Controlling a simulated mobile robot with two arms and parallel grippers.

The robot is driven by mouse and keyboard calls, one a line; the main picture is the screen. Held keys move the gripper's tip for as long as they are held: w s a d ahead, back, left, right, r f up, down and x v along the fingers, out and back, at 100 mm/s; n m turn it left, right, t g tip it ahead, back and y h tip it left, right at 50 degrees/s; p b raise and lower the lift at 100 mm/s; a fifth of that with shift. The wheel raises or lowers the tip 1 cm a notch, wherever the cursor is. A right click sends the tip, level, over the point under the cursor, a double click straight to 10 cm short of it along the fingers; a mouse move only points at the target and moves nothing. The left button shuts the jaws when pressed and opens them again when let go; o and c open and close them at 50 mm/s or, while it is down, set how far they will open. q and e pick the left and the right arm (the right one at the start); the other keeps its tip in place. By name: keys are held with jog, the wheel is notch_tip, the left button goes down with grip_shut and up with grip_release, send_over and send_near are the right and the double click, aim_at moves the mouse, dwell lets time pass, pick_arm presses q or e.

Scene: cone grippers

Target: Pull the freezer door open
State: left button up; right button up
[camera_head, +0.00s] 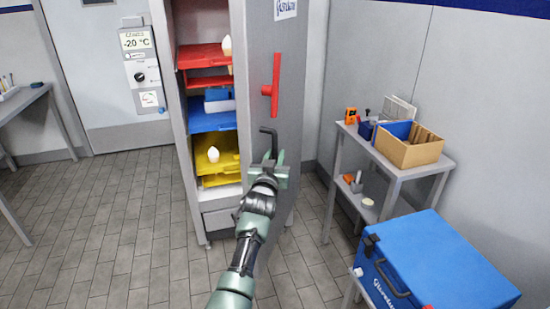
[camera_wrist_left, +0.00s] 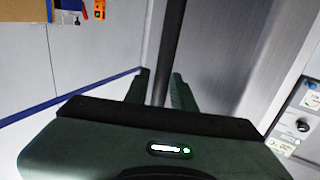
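The tall grey freezer door (camera_head: 262,60) stands part open, with the interior showing to its left. A dark bent bar handle (camera_head: 267,131) is on its face, below a red T-shaped fitting (camera_head: 275,88). My left gripper (camera_head: 270,161) is at the dark handle, its fingers on either side of it. In the left wrist view the dark bar (camera_wrist_left: 169,45) runs between the two green fingers (camera_wrist_left: 160,88), which look shut on it. The lower part of the handle is hidden by the gripper. My right gripper is not in view.
Inside are red (camera_head: 204,56), blue (camera_head: 212,121) and yellow (camera_head: 220,166) shelf trays. A grey side table (camera_head: 394,168) with a cardboard box (camera_head: 408,150) stands right of the door. A blue cooler box (camera_head: 435,265) is at front right. The tiled floor (camera_head: 120,220) at left is clear.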

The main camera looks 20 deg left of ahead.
pick_arm(q)
jog(key=shift+s, duration=0.3)
jog(key=s+d, duration=0.1)
jog(key=s, duration=0.6)
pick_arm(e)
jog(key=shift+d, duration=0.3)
